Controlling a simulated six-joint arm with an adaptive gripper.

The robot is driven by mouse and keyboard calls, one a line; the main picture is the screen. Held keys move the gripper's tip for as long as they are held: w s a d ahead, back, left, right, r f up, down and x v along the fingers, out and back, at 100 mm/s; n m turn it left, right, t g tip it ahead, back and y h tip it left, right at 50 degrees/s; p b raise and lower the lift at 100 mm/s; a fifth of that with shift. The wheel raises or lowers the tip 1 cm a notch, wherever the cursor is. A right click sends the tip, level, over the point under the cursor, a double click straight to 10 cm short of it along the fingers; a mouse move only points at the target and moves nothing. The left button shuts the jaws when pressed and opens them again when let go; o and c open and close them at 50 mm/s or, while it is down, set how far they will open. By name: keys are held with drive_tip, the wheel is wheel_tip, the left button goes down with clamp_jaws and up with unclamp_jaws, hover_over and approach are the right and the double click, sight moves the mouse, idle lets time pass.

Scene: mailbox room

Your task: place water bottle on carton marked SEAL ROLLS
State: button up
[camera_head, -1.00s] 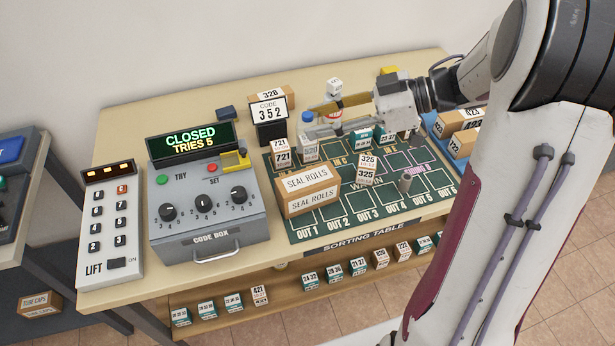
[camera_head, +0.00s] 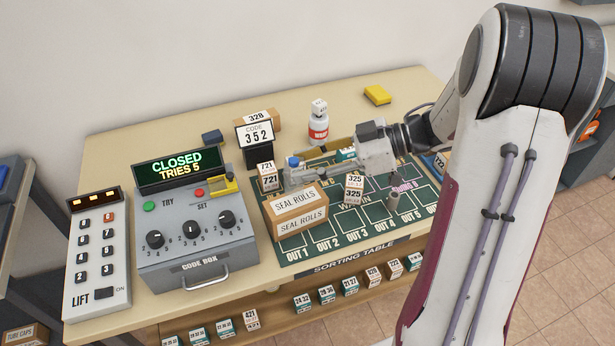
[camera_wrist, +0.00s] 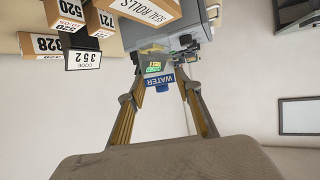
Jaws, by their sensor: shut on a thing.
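The water bottle, with a blue cap (camera_head: 293,161), is between the fingers of my gripper (camera_head: 295,177). The fingers hide most of its body in the head view. In the wrist view its blue WATER label (camera_wrist: 160,78) shows between the fingertips (camera_wrist: 160,88). The brown carton marked SEAL ROLLS (camera_head: 301,224) stands on the front left of the green sorting mat. In the head view the bottle appears at the carton's back edge; I cannot tell how high above the mat it is. The carton also shows at the top of the wrist view (camera_wrist: 150,12).
Boxes marked 721 (camera_head: 267,180) stand left of the bottle, and boxes marked 325 (camera_head: 354,188) right of the carton. The code sign (camera_head: 255,135) and a white bottle with a red label (camera_head: 318,126) stand behind. The code box (camera_head: 195,235) is left of the carton.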

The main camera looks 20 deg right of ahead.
drive_tip(key=shift+f, duration=0.2)
drive_tip(key=shift+f, duration=1.8)
drive_tip(key=shift+f, duration=0.15)
drive_tip(key=o, duration=0.9)
drive_tip(key=shift+s+d+r, duration=0.1)
drive_tip(key=shift+d+r, duration=0.1)
drive_tip(key=shift+r, duration=0.05)
drive_tip(key=v, duration=1.1)
drive_tip(key=shift+s+d, duration=0.15)
drive_tip(key=shift+d, duration=0.1)
drive_tip(key=shift+r, duration=0.1)
